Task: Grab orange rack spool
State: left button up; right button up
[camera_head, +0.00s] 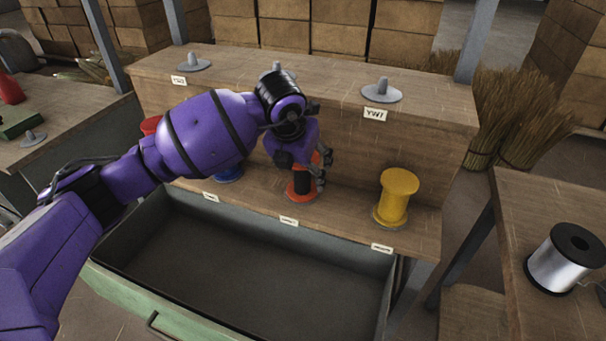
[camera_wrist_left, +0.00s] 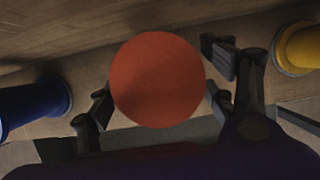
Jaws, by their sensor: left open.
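The orange spool (camera_head: 301,188) stands upright on the lower shelf of the wooden rack, between the blue and yellow spools. My left gripper (camera_head: 318,170) is at the spool, with its fingers beside the upper part and partly hiding it. In the left wrist view the spool's round orange top (camera_wrist_left: 158,80) lies between the two open fingers (camera_wrist_left: 160,95). I cannot tell whether a finger touches it. My right gripper is not in view.
A yellow spool (camera_head: 397,196) stands to the right and a blue spool (camera_head: 229,173) to the left, partly behind my arm. A red spool (camera_head: 150,125) shows behind the arm. An open empty drawer (camera_head: 250,270) lies below. A silver wire spool (camera_head: 566,259) sits on the right table.

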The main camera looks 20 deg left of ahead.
pick_arm(q)
jog(key=shift+x, duration=0.85)
jog(key=c, duration=1.2)
jog(key=shift+r, duration=0.1)
